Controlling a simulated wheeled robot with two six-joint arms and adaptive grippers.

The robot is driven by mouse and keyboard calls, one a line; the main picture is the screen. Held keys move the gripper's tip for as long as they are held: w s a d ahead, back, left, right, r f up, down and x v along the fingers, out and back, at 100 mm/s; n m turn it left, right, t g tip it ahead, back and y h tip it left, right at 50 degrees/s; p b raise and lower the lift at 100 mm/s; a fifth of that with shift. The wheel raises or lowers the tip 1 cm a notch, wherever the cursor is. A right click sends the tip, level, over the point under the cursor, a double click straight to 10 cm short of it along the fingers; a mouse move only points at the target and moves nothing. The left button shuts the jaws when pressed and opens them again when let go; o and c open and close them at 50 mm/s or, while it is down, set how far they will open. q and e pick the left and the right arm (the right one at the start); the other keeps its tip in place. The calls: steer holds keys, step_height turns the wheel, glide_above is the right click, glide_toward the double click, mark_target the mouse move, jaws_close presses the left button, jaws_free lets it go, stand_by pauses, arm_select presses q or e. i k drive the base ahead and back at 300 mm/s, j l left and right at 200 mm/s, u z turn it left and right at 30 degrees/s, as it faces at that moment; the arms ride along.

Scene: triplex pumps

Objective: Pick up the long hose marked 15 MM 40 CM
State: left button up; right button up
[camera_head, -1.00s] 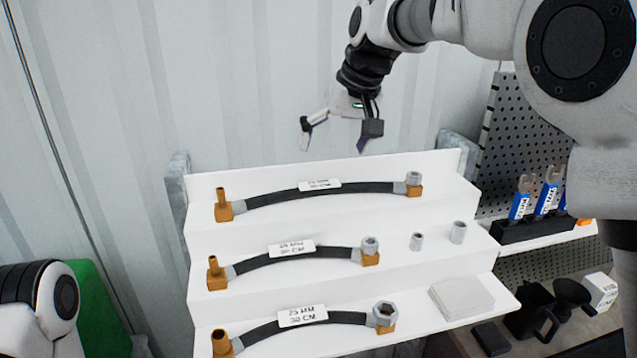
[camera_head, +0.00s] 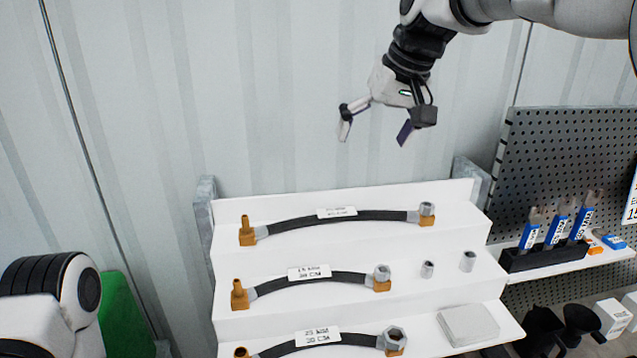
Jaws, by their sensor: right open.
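The longest hose (camera_head: 375,215) lies on the top step of the white rack (camera_head: 285,262). It is black and slightly arched, with a brass elbow at the left end and a grey nut on a brass fitting at the right. Its white label is too blurred to read. My right gripper (camera_head: 374,132) is open and empty, apart from the hose, above it in the picture and in front of the wall panel. My left gripper is out of view; only part of my left arm shows at the lower left.
Shorter hoses lie on the middle step (camera_head: 345,277) and bottom step (camera_head: 355,340). Two small grey fittings (camera_head: 428,269) stand on the middle step. Blue-handled wrenches (camera_head: 556,229) stand in a black holder by the pegboard (camera_head: 570,150) at right.

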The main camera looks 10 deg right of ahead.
mark_target(248, 236)
steer(key=k, duration=1)
